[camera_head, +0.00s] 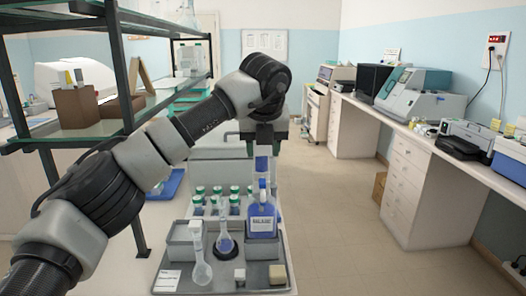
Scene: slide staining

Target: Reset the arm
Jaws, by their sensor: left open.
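My left arm comes in from the left and bends down at the wrist. My left gripper (263,146) points down and is open, above the back of a grey tray (180,255) and behind the blue bottle from this viewpoint. Small blue items show just under and behind the gripper; I cannot tell whether any lies between its fingers. The labelled blue bottle (262,218) stands upright on the tray. My right gripper is not in view.
A bench (420,140) with instruments runs along the right. Floor between is clear.

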